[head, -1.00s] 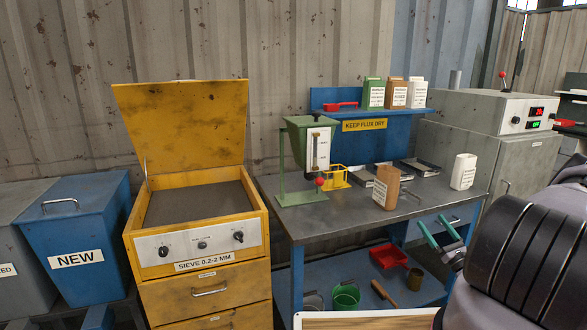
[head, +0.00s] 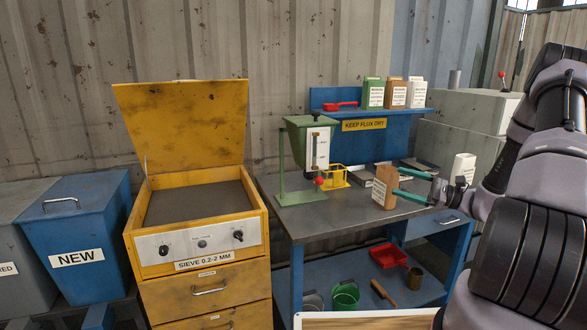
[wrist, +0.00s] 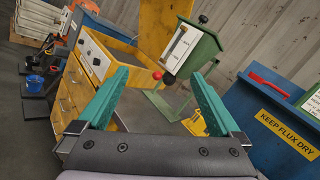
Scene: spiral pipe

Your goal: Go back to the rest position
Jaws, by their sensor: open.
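My gripper (head: 415,185) shows in the head view above the right part of the metal workbench, its two green fingers pointing left. Its fingertips are close to a brown carton (head: 385,187) with a white label that stands on the bench; I cannot tell whether they touch it. In the wrist view my gripper (wrist: 156,98) has its green fingers wide apart with nothing between them. Beyond the fingers the wrist view shows the green hopper (wrist: 190,50) and its red knob.
Cartons stand on the blue shelf (head: 350,95) behind. The yellow sieve cabinet (head: 200,240) has its lid up. Open air lies above the bench's front.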

